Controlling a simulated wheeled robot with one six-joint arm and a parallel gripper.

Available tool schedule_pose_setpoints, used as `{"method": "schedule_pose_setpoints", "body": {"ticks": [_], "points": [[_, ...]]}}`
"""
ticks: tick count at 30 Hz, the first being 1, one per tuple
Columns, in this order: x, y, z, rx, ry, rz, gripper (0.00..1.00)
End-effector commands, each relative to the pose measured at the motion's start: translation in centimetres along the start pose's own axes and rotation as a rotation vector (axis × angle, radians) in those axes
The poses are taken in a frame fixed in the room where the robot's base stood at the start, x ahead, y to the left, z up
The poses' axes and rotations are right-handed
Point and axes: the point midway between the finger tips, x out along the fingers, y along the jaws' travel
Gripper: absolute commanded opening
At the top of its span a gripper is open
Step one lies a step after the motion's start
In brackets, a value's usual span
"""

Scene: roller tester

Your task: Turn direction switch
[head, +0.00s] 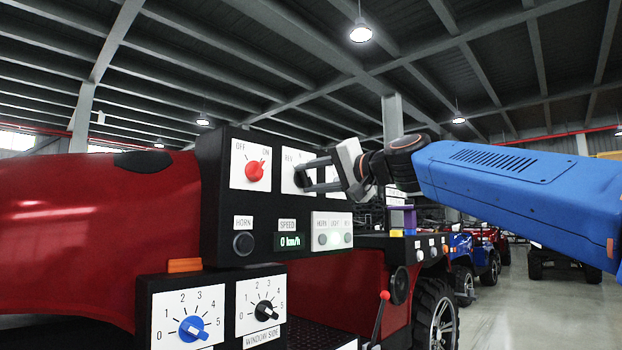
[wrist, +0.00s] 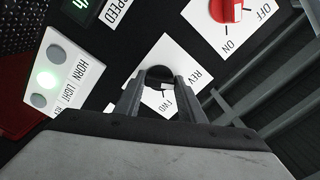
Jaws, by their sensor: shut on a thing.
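The direction switch is a dark round knob (wrist: 158,74) on a white plate (wrist: 187,58) lettered REV and FWD. In the head view its plate (head: 291,158) is partly covered by my gripper (head: 308,176). My gripper, also in the wrist view (wrist: 158,86), is shut on the knob, one finger on each side. The fingers hide part of the knob and plate, and I cannot tell clearly which way the knob points.
Below are a horn button (head: 243,243), a speed display (head: 289,241) reading 0 km/h and a lamp panel (head: 332,232). Blue (head: 194,329) and black (head: 266,310) dials stand lower.

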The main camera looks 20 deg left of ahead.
Motion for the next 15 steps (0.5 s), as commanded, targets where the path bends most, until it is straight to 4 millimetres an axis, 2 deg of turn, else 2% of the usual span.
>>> {"method": "schedule_pose_setpoints", "body": {"ticks": [7,15], "points": [[0.04,0.15,0.07,-0.113,-0.002,0.002,0.14],[0.04,0.18,0.08,-0.159,-0.003,0.002,0.14]]}}
